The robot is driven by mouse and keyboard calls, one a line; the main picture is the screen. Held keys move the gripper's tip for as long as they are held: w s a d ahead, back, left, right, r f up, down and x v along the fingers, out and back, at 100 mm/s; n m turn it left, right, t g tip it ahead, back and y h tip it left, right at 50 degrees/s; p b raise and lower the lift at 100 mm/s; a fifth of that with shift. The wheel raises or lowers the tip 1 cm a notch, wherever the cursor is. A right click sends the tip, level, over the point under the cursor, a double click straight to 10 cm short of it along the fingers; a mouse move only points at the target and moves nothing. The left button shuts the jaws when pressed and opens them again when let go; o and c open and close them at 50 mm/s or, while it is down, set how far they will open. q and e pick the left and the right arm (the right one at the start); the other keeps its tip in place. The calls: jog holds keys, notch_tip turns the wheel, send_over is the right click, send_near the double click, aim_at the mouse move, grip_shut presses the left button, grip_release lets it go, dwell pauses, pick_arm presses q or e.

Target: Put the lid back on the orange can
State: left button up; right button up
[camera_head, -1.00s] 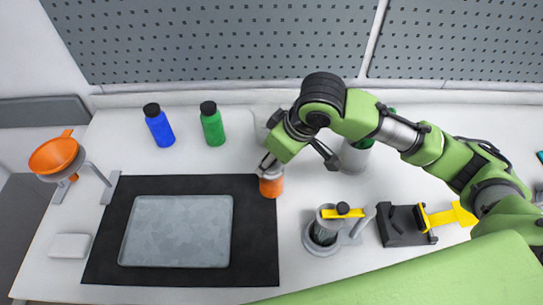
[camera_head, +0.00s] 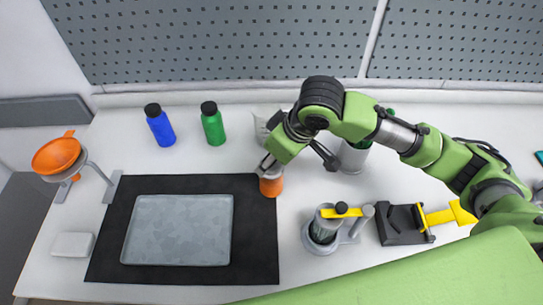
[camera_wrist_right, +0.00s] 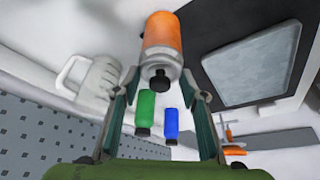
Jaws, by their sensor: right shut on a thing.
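The orange can (camera_head: 271,188) stands upright at the right edge of the black mat. It also shows in the right wrist view (camera_wrist_right: 162,32). A grey lid (camera_wrist_right: 164,60) with a black knob sits at the can's end, between the fingers. My right gripper (camera_head: 267,166) is above the can, and its fingertips, also in the right wrist view (camera_wrist_right: 162,78), are closed on the lid's sides. The lid looks in line with the can; whether it is fully seated is unclear. My left gripper is out of view.
A grey tray (camera_head: 178,230) lies on the black mat (camera_head: 257,225). Blue (camera_head: 160,127) and green (camera_head: 213,127) bottles stand behind it. A pale jug (camera_wrist_right: 98,82) is close beside the gripper. A grey holder with a cup (camera_head: 324,230) and a black-yellow tool (camera_head: 402,224) are to the right.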

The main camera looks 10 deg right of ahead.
dwell(0.3)
jog(key=o, duration=1.4)
jog(key=shift+c, duration=0.2)
jog(key=shift+r+p, duration=3.55)
jog(key=shift+p, duration=0.9)
grip_shut()
